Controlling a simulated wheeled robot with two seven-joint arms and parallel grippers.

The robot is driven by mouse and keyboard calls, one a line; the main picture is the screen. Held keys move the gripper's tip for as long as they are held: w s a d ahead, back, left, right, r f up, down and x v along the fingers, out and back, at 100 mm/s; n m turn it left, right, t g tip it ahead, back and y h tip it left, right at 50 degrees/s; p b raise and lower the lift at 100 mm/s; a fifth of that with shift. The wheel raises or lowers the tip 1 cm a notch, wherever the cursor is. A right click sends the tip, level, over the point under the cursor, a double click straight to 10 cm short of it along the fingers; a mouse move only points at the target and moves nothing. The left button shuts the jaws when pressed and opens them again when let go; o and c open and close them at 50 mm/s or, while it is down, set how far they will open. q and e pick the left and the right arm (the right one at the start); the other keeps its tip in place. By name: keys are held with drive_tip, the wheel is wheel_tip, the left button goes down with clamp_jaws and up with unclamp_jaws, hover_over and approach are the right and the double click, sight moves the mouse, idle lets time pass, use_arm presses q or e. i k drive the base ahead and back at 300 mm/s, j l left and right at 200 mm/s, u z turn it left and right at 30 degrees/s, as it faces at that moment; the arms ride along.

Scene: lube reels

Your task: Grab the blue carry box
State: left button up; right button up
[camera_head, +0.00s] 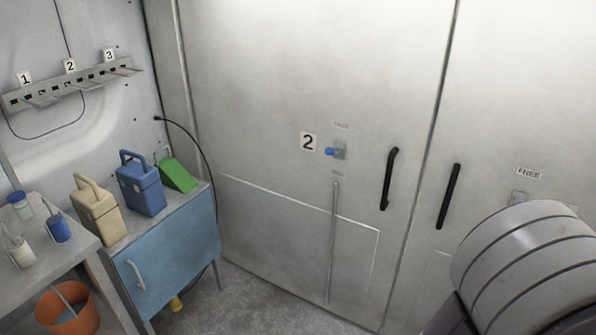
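The blue carry box (141,190) stands upright on top of the light-blue cabinet (172,250) at the left of the head view. Its handle (137,157) is on top and faces up, with nothing gripping it. A beige carry box (98,215) stands close on its left, and a green container (177,176) with a sloped top is close on its right, towards the wall. Neither gripper is in view.
A grey bench (50,258) at lower left holds small bottles and a blue cup (58,228). An orange bucket (68,312) sits below. A numbered rack (70,84) hangs on the wall. Grey doors with black handles (389,178) fill the back. The floor (255,303) before them is clear.

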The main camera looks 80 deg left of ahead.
sight(140, 184)
drive_tip(key=u, duration=4)
